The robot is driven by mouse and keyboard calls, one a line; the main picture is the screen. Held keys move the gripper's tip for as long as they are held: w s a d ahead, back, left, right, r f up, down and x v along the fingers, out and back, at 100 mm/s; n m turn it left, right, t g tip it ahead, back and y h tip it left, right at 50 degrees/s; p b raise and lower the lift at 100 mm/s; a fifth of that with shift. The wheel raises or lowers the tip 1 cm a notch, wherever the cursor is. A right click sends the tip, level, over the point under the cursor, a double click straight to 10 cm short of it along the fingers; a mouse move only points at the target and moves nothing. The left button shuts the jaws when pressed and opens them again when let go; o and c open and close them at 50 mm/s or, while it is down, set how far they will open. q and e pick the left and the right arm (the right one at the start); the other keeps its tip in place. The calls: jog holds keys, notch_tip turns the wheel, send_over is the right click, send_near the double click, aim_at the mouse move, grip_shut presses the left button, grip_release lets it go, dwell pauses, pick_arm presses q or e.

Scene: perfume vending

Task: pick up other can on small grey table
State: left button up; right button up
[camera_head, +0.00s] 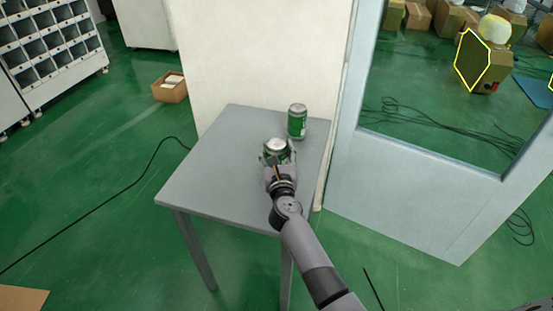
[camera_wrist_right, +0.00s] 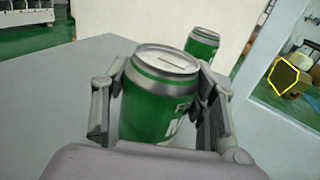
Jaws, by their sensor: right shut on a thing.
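The small grey table (camera_head: 215,170) stands against a cream wall panel, with two green cans on it. My right gripper (camera_head: 277,160) is shut on the nearer can (camera_head: 275,145), which is upright. In the right wrist view this can (camera_wrist_right: 155,105) sits between the two fingers (camera_wrist_right: 160,110), its silver top showing and its base hidden. The other can (camera_head: 297,122) stands upright farther back and to the right, near the table's back edge. It also shows in the right wrist view (camera_wrist_right: 203,44), partly hidden behind the held can and a finger. My left gripper is not in view.
The cream wall panel (camera_head: 260,55) rises behind the table. A pale blue framed partition (camera_head: 400,185) stands close to the table's right side. The table's left part is bare. A cardboard box (camera_head: 170,88) and black cables lie on the green floor.

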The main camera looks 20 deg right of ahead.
jog(key=shift+r, duration=0.1)
jog(key=c, duration=0.5)
jog(key=shift+o, duration=0.2)
